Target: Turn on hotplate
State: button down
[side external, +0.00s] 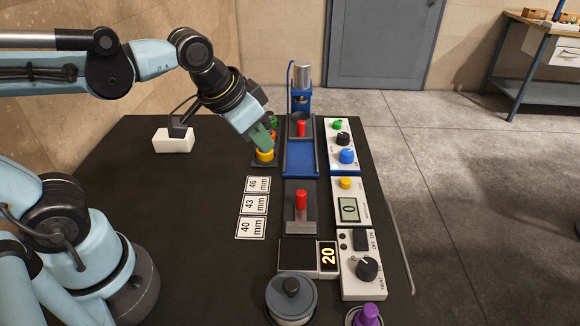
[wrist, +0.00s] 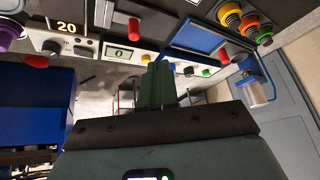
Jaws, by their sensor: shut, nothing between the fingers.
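The hotplate (side external: 297,253) is a flat black plate at the front of the table, beside a display reading 20 (side external: 328,257). To its right is the white heat control box (side external: 352,288) with a black knob (side external: 367,268), a black on/off switch (side external: 360,240) and a small dark lamp (side external: 342,236). The wrist view shows the 20 display (wrist: 67,27) and the box's knob (wrist: 50,47) at upper left. My gripper (side external: 264,143) is shut and empty, at the back of the table by the coloured discs, well away from the box. Its fingers (wrist: 158,86) show in the wrist view.
Coloured discs (side external: 265,156) stand under my gripper; contact is unclear. A blue press frame (side external: 302,170), a red-handled block (side external: 301,208), a timer reading 0 (side external: 348,208) and a knobbed panel (side external: 349,170) line the right. A lidded pot (side external: 291,300) and purple knob (side external: 369,314) are in front.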

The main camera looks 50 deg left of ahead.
jog(key=w+d+r+m+g, duration=0.25)
jog(key=w+d+m, duration=0.2)
jog(key=d, duration=0.65)
jog(key=m+g+y, duration=0.2)
jog(key=m, duration=0.1)
send_over(360, 231)
jog(key=s+d, duration=0.2)
jog(key=f, duration=0.1)
jog(key=shift+f+n, duration=0.15)
jog(key=shift+n, duration=0.1)
jog(key=f, duration=0.4)
jog(key=w+a+f, duration=0.1)
jog(key=f, duration=0.8)
jog(key=shift+w+a+f, duration=0.35)
jog(key=shift+f, duration=0.05)
